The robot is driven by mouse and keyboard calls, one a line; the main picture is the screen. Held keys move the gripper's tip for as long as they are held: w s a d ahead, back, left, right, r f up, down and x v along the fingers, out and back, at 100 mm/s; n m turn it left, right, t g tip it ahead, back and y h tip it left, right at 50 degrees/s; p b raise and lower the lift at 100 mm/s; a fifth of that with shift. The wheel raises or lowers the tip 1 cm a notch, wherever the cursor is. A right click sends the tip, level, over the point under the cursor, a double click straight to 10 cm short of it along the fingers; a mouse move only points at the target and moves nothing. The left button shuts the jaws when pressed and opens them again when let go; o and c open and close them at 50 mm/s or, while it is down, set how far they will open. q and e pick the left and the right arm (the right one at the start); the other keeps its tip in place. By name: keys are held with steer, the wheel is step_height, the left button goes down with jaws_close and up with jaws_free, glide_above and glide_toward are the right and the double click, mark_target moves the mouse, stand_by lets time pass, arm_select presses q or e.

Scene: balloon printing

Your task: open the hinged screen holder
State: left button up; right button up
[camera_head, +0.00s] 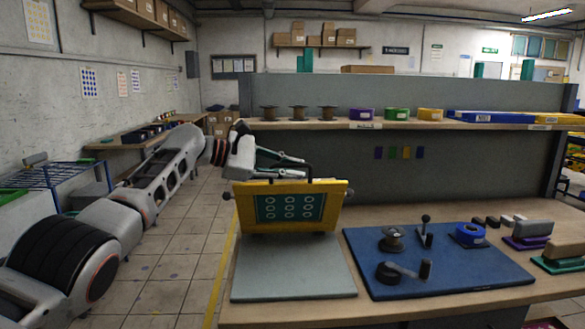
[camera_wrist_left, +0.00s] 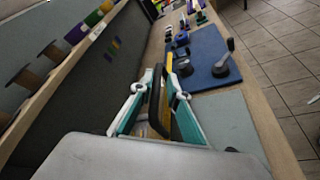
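The screen holder has a yellow frame (camera_head: 243,208) around a dark teal screen with white rings (camera_head: 290,207). It stands raised, steeply tilted, above the rear of a pale grey base plate (camera_head: 293,282). A black handle (camera_head: 311,170) is on its top edge. It also shows in the left wrist view as a black bar (camera_wrist_left: 154,104). My left gripper (camera_head: 302,167), with teal and white fingers, is at this handle, one finger on each side, and looks closed on it. The fingers also show in the left wrist view (camera_wrist_left: 163,78). My right gripper is not in view.
Stamp-like blocks (camera_head: 533,232) stand further right. A shelf (camera_head: 400,125) with spools and trays runs behind. The grey plate's front is clear.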

arm_select(q)
steer(key=shift+r, duration=0.15)
steer(key=shift+v, duration=0.9)
steer(key=v, duration=1)
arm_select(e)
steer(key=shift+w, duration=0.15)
arm_select(q)
steer(key=shift+a, duration=0.2)
